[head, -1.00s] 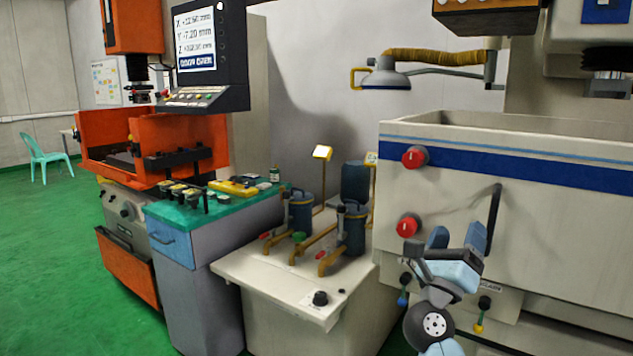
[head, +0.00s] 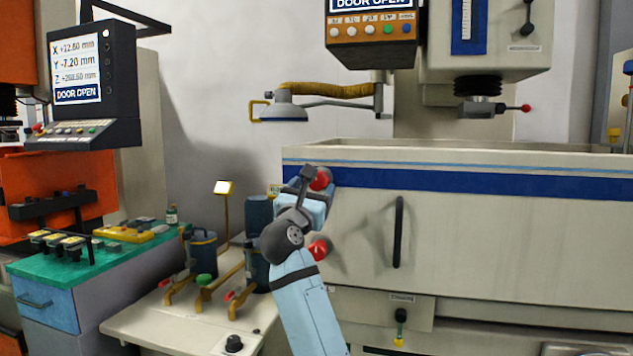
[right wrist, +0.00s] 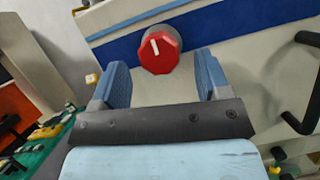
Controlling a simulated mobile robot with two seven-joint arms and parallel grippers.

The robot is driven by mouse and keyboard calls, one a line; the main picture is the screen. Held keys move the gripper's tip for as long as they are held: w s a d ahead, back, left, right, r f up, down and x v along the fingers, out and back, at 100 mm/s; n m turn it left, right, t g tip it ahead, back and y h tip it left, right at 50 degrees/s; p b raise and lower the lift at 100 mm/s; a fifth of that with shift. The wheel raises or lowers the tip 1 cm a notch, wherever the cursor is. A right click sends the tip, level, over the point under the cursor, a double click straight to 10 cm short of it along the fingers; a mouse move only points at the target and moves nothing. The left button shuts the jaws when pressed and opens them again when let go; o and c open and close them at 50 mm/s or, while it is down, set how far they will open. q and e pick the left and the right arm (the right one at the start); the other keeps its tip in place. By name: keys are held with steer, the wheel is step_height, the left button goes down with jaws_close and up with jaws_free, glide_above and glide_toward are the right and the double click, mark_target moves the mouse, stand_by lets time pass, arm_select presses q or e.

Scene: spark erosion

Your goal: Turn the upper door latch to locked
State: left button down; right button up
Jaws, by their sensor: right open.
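The upper door latch (head: 321,178) is a red knob at the left end of the tank door's blue stripe. In the right wrist view the upper latch (right wrist: 160,49) shows a white mark tilted a little from upright. My right gripper (head: 312,180) is at the upper latch and partly covers it. In the right wrist view the right gripper (right wrist: 162,80) is open, one blue finger on each side below the latch, with the knob just beyond the fingertips. The lower latch (head: 318,249) is a similar red knob below. My left gripper is out of view.
The tank door (head: 480,235) has a black vertical handle (head: 398,232) right of the latches. A bench with pumps and filter canisters (head: 202,255) stands at left. The screens read "DOOR OPEN".

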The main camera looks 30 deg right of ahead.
mark_target(316, 184)
steer(key=shift+x, duration=1.95)
